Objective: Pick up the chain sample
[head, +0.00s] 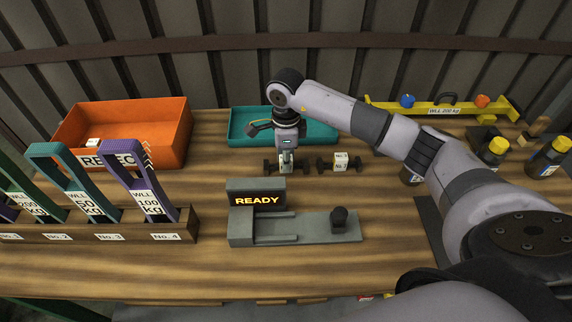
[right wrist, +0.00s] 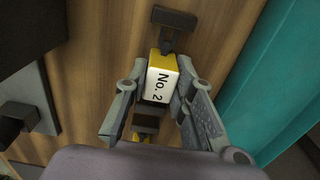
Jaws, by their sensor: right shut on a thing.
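My right gripper (head: 287,162) points down at the table, behind the READY fixture. It is shut on a chain sample (right wrist: 161,80), a yellow block with a white "No. 2" label and dark end pieces. The right wrist view shows the gripper (right wrist: 157,95) with one finger on each side of the block. In the head view only the held sample's dark ends show well. I cannot tell whether it touches the table. A second chain sample (head: 340,161) with a white label and dark ends lies just to the right. My left gripper is not in view.
The grey fixture (head: 310,229) with its READY display stands in front. A teal tray (head: 240,138) is behind the gripper, and an orange REJECT bin (head: 175,140) is at left. The sling rack (head: 110,236) stands front left. A yellow beam (head: 440,110) and bottles are at right.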

